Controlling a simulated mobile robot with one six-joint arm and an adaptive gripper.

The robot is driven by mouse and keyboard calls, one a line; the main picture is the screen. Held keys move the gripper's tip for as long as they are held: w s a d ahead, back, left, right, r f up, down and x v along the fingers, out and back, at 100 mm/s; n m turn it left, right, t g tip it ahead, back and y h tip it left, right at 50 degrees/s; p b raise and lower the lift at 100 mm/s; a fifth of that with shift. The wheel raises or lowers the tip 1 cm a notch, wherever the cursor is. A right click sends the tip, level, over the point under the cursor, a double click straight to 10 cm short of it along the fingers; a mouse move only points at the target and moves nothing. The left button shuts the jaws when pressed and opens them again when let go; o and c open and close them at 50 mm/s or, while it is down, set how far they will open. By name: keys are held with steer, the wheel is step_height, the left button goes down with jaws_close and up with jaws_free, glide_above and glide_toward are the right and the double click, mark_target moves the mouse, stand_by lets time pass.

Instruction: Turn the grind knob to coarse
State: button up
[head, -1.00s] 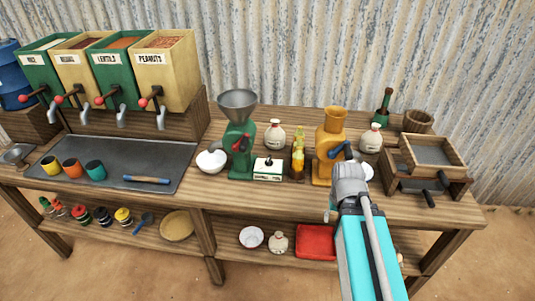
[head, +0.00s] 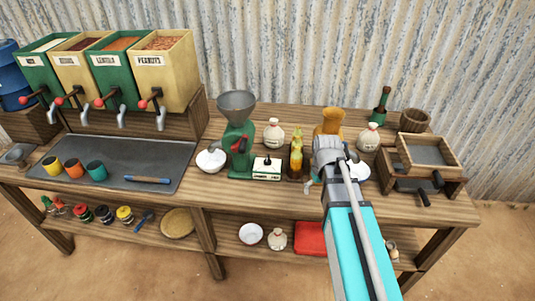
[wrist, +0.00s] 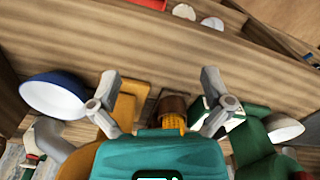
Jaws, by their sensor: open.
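The green grinder (head: 238,145) with a grey hopper stands mid-table, a red-knobbed crank on its side. A small white box with a black knob on top (head: 267,168) sits at its foot; its lettering is too small to read. The orange grinder (head: 330,122) is mostly hidden behind my arm. My gripper (wrist: 160,104) is open and empty above the table, with the orange grinder (wrist: 120,112) by its left finger and the white box (wrist: 236,116) by its right finger. In the head view the gripper is mostly hidden by my wrist.
Wooden sieve boxes (head: 428,155) are at right. The table's front strip is clear.

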steer(key=w+a+r+n+p, duration=0.45)
steer(key=w+a, duration=0.35)
steer(key=w, duration=0.2)
step_height(320, 180, up, 4)
steer(key=n+p, duration=0.3)
steer(key=n, duration=0.2)
glide_above(268, 158)
steer(key=shift+a+m, duration=0.1)
steer(key=shift+m, duration=0.15)
steer(key=shift+f, duration=0.1)
step_height(268, 158, down, 12)
steer(key=b, duration=1.2)
steer(key=c, duration=1)
steer(key=shift+c, duration=0.2)
